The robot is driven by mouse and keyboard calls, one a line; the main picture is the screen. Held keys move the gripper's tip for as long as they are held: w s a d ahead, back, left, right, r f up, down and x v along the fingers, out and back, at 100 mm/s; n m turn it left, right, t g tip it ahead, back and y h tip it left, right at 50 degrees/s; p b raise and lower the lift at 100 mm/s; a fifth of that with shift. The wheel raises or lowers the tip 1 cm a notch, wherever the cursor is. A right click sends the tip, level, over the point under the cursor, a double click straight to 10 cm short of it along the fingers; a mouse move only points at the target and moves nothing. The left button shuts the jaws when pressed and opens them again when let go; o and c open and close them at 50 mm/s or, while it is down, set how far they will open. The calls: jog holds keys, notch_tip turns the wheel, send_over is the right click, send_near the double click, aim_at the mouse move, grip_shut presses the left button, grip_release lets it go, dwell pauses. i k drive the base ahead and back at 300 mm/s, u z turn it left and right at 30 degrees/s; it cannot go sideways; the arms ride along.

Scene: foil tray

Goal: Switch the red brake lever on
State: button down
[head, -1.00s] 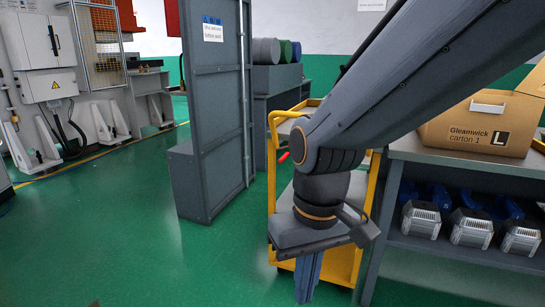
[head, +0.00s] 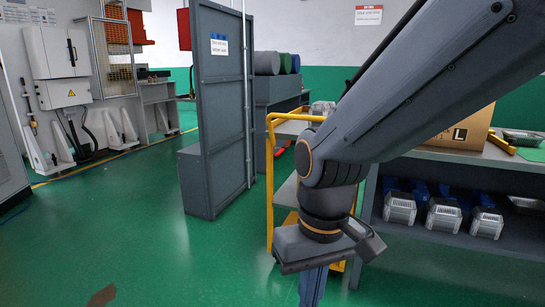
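The red brake lever (head: 279,152) is a small red piece at the left side of the yellow trolley (head: 270,190), just below its handle bar. It is partly hidden by my arm, and its setting is too small to tell. My gripper (head: 313,287) points down in front of the trolley, low in the picture and below and right of the lever, apart from it. Its fingers show edge-on and run toward the lower edge, so I cannot tell whether they are open. Nothing shows held in it.
A grey bench (head: 410,153) with a carton (head: 462,133) and several foil trays below stands right of the trolley. A tall grey panel (head: 222,120) stands to the left of the trolley. Open green floor (head: 150,240) lies left and in front. A brown patch (head: 102,295) lies there.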

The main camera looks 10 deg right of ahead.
aim_at(283, 149)
jog(key=z, duration=0.35)
jog(key=i, duration=1.05)
jog(key=u, duration=0.55)
